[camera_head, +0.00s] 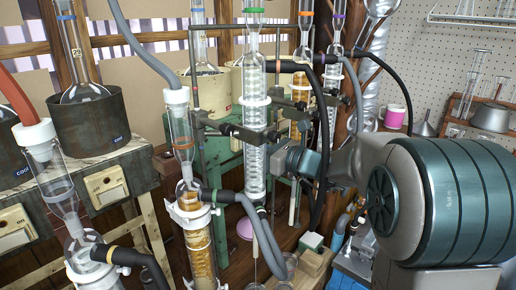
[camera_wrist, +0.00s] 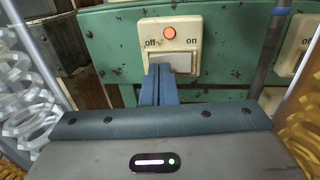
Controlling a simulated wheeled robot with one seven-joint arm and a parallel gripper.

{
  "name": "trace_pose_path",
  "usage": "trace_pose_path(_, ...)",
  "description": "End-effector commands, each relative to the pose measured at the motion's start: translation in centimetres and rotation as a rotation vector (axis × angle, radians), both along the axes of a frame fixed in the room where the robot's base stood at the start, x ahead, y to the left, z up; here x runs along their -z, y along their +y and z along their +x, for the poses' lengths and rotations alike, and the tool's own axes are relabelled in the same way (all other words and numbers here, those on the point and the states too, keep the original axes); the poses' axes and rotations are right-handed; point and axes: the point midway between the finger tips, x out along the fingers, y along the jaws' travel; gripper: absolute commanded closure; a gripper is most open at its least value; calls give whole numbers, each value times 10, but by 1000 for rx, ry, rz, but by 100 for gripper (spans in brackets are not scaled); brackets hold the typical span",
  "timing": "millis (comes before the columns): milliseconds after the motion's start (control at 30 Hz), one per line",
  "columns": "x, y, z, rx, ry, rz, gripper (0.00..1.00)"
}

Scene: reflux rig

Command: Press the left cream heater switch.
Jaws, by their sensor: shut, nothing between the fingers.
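In the wrist view, a cream heater switch (camera_wrist: 187,33) is mounted on a green panel. It has "off" at left, "on" at right, an orange-red round lamp above and a pale rocker (camera_wrist: 182,63) below. A second cream switch (camera_wrist: 304,37) is partly in view at the right edge. My gripper (camera_wrist: 160,70) is shut and empty. Its blue fingertips are in front of the left, "off" part of the rocker and hide it; I cannot tell whether they touch. In the head view, my fingertips and these switches are hidden behind glassware and my arm.
Coiled glass condensers (camera_wrist: 28,100) stand close on the left and right of my gripper. In the head view, glass columns (camera_head: 254,120), clamps and hoses crowd the space before the green bench (camera_head: 229,168). Two other cream switches (camera_head: 106,186) are on the nearer bench at left.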

Motion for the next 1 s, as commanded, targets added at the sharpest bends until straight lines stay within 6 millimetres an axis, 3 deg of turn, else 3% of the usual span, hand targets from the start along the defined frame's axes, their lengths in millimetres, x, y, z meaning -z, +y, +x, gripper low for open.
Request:
trace_pose_path(667,-2,6,1,-5,-1,1,100)
trace_pose_path(1000,1,-38,-27,6,-2,0,100)
